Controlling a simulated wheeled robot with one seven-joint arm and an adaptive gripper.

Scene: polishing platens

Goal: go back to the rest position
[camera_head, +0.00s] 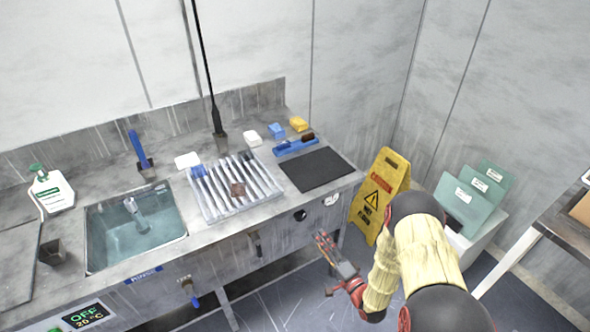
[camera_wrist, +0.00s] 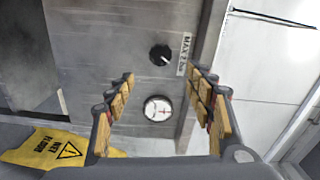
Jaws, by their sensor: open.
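My gripper (camera_head: 332,260) hangs in front of the bench's front face, below the bench top, at the end of my arm that comes in from the lower right. In the wrist view my gripper (camera_wrist: 163,100) has its two padded fingers spread wide with nothing between them. Past the fingers, the bench front shows a black knob (camera_wrist: 161,55) and a round white gauge (camera_wrist: 158,108). The fingers look apart from both.
The bench (camera_head: 225,240) holds a water-filled sink (camera_head: 110,240), a ribbed rack (camera_head: 215,205), a black mat (camera_head: 317,170) and small blocks. A yellow wet-floor sign (camera_head: 380,190) stands close to my arm. Green panels (camera_head: 465,205) stand at the right. A table (camera_head: 550,222) is at the far right.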

